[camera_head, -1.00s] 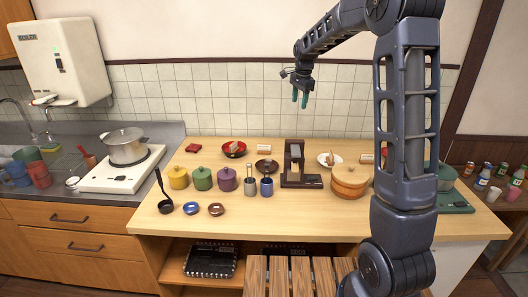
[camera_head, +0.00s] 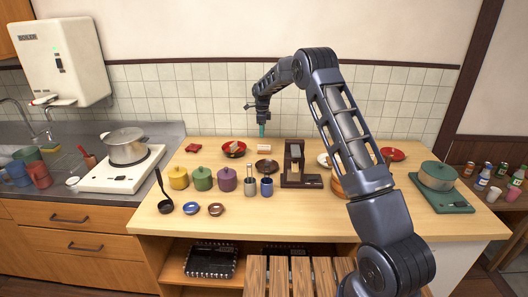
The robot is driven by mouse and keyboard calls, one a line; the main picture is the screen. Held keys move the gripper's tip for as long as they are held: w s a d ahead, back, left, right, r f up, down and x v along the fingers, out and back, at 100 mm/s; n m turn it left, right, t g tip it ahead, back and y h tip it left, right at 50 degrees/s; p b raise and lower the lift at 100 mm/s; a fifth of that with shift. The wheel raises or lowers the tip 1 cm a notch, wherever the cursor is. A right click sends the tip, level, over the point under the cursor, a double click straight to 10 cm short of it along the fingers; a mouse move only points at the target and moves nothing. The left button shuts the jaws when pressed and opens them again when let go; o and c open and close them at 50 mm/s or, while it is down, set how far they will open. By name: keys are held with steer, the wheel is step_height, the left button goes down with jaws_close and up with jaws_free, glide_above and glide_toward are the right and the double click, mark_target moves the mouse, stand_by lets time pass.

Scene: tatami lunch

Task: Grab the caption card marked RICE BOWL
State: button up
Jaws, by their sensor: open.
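A small pale card (camera_head: 258,147) stands at the back of the wooden counter, just right of a red bowl (camera_head: 234,149). Its lettering is too small to read, so I cannot tell whether it says RICE BOWL. My gripper (camera_head: 262,131) is above the back of the counter, over or close to this card, pointing down with teal fingers. The fingers overlap in this view; the gripper is open and holds nothing visible. Another pale card seen earlier to the right is now hidden behind my arm.
A dark wooden stand (camera_head: 297,172) and a dark bowl (camera_head: 266,166) are right of the card. Yellow (camera_head: 178,178), green (camera_head: 202,179) and purple (camera_head: 227,180) lidded pots stand in front. A tiled wall (camera_head: 205,92) rises behind.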

glide_above(264, 151)
steer(key=a, duration=0.1)
steer(key=f, duration=0.5)
steer(key=shift+w+f, duration=0.3)
steer(key=shift+w, duration=0.1)
steer(key=shift+s+d+f, duration=0.1)
steer(key=shift+d+f, duration=0.05)
steer(key=shift+f, duration=0.75)
steer(key=shift+d+f, duration=0.2)
steer(key=shift+f, duration=0.7)
steer(key=shift+s+d+f, duration=0.1)
steer(key=shift+d+f, duration=0.05)
steer(key=shift+f, duration=0.75)
steer(key=c, duration=1)
steer(key=shift+r, duration=0.1)
steer(key=shift+c, duration=0.2)
